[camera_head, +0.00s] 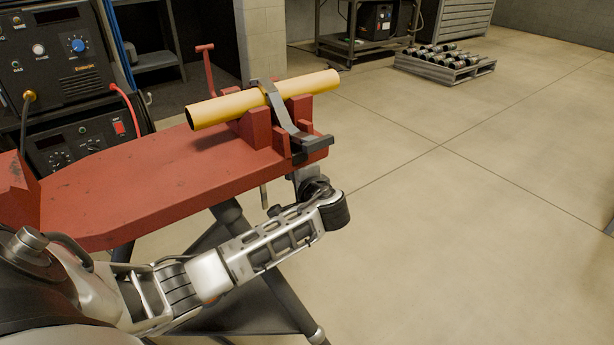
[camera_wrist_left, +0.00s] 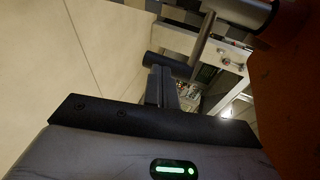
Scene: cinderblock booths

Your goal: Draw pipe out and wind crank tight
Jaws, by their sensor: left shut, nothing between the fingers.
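A yellow pipe (camera_head: 215,108) lies across a red vise (camera_head: 262,128) at the far end of the red bench (camera_head: 130,185). A grey metal strap (camera_head: 282,115) crosses over the pipe. In the left wrist view, what looks like the crank shows as a metal rod (camera_wrist_left: 203,42) with a dark grip (camera_wrist_left: 168,65), beside the red bench side. My left gripper (camera_wrist_left: 160,72) is shut and empty, its fingertips close to the dark grip; I cannot tell whether they touch. In the head view my left arm reaches below the bench end, its fingertips not clearly visible. My right gripper is out of view.
Welding machines (camera_head: 65,60) stand at the left behind the bench. A red T-shaped handle (camera_head: 206,72) rises behind the pipe. A pallet with several dark cylinders (camera_head: 445,62) lies on the floor at the back. The floor on the right is clear.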

